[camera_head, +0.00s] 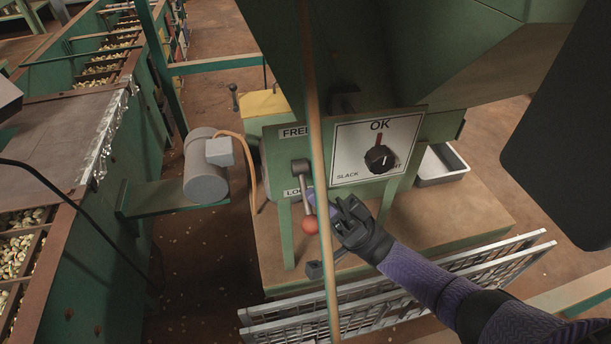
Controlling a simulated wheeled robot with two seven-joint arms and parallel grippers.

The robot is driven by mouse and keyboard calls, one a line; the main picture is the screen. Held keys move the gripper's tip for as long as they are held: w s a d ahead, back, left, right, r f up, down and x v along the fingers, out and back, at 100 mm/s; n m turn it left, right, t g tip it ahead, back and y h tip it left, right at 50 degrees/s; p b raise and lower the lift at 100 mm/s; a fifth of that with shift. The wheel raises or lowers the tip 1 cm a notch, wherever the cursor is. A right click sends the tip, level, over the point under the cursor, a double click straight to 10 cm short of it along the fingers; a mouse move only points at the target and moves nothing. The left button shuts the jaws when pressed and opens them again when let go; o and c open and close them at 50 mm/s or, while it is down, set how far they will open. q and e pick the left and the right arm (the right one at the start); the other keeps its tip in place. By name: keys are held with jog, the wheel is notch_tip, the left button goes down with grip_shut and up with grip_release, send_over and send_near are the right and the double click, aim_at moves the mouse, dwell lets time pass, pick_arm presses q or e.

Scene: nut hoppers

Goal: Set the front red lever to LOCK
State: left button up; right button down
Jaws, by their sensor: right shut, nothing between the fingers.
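The front red lever (303,184) has a grey metal arm on a pivot and a red ball knob (310,225). It hangs down and slightly right from its pivot, on the green hopper's front. The FREE label (292,132) is above the pivot. The LOCK label (292,193) is below it, partly covered by the lever arm. My right gripper (336,206) is shut and empty, just right of the lever arm and knob. I cannot tell whether it touches the lever. A thin upright pole partly hides the space between them. My left gripper is not in view.
A dial panel (350,143) with a black knob (380,158) marked OK and SLACK is up and right of my gripper. The wooden pole (318,130) crosses in front. A metal grating (400,292) lies below. A grey motor (206,172) stands to the left.

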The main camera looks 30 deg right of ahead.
jog(key=shift+f, duration=0.55)
dwell(0.4)
jog(key=shift+f, duration=0.1)
jog(key=s+d+f, duration=0.1)
jog(key=s+d, duration=0.7)
jog(key=d, duration=0.3)
jog(key=shift+s, duration=0.25)
jog(key=shift+d, duration=0.1)
